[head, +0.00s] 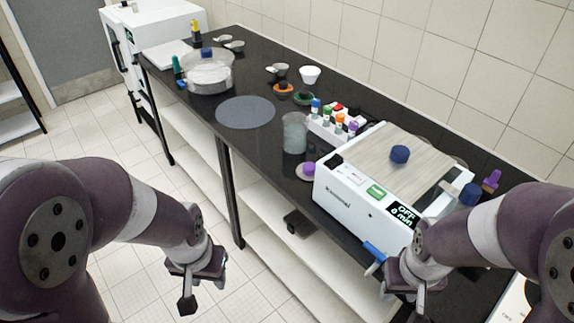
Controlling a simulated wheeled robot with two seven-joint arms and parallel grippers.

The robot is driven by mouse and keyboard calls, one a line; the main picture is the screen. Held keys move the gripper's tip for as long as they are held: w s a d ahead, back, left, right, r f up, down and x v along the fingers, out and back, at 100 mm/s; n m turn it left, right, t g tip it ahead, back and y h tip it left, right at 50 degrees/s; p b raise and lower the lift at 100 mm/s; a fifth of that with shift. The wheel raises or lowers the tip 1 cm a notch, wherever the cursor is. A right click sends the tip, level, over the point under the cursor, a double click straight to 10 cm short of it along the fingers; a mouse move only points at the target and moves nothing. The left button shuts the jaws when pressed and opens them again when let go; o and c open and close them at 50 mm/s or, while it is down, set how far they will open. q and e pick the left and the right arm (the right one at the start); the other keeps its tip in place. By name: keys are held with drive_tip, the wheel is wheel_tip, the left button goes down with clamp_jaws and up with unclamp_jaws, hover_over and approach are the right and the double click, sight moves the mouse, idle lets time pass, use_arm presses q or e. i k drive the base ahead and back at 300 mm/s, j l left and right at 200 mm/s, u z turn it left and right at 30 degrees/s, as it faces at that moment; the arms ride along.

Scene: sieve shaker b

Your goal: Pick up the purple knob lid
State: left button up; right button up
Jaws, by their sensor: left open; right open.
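The purple knob lid (307,170) is a small pale disc with a purple knob on top. It lies on the black counter (262,158) near its front edge, just left of the white shaker machine (352,207). My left gripper (202,287) is open and empty, low in front of the counter and left of the lid. My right gripper (402,300) is open, in front of the machine's right part and right of the lid. Both grippers are well apart from the lid.
A glass beaker (294,134) stands just behind the lid. A rack of colored-cap bottles (335,128) is behind the machine's left side. A round grey mat (245,112) and a clear sieve pan (208,75) lie farther left. A blue-handled tool (373,251) sits by the front edge.

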sight(306, 171)
drive_tip(key=z, duration=2.05)
drive_tip(key=j+z, duration=0.1)
drive_tip(key=j, duration=0.4)
drive_tip(key=k+j, duration=0.1)
drive_tip(key=j, duration=0.35)
drive_tip(key=j+z, duration=0.15)
drive_tip(key=j, duration=0.35)
drive_tip(key=k+j+z, duration=0.1)
drive_tip(key=j, duration=0.35)
drive_tip(key=k+j, duration=0.15)
drive_tip(key=j, duration=0.3)
drive_tip(key=k+j+z, duration=0.15)
drive_tip(key=j, duration=0.3)
